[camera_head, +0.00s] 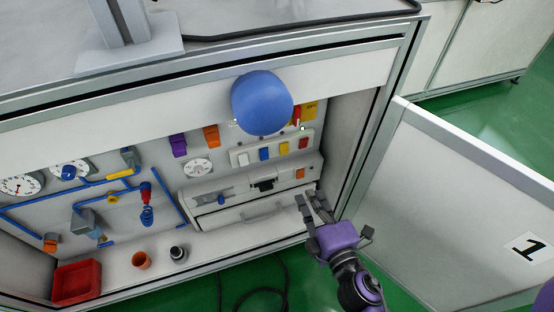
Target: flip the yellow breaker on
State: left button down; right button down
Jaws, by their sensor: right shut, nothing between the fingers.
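The yellow breaker (284,148) is a small switch in a row on a pale strip on the cabinet's back panel. It sits between a blue switch (264,153) and a red switch (303,143); a white switch (243,158) is at the row's left end. Whether its lever is up or down is too small to tell. My right gripper (309,200), purple and grey, is shut and empty. In the picture it is below and slightly right of the yellow breaker, apart from it, near the drawer's right end. My left gripper is not in view.
A blue rounded object (262,103) partly covers the panel above the switches. A grey drawer unit (250,208) lies below them. The open door (450,190) marked 1 stands at right.

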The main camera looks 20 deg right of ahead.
aim_at(284, 149)
jog(key=shift+a+r+n+y, duration=0.2)
jog(key=shift+a+n+y, duration=0.15)
jog(key=shift+n, duration=0.35)
jog(key=shift+w, duration=0.1)
jog(key=w+f, duration=0.1)
jog(key=w, duration=1.2)
jog(key=shift+w+a+f, duration=0.3)
jog(key=shift+w+f, duration=0.1)
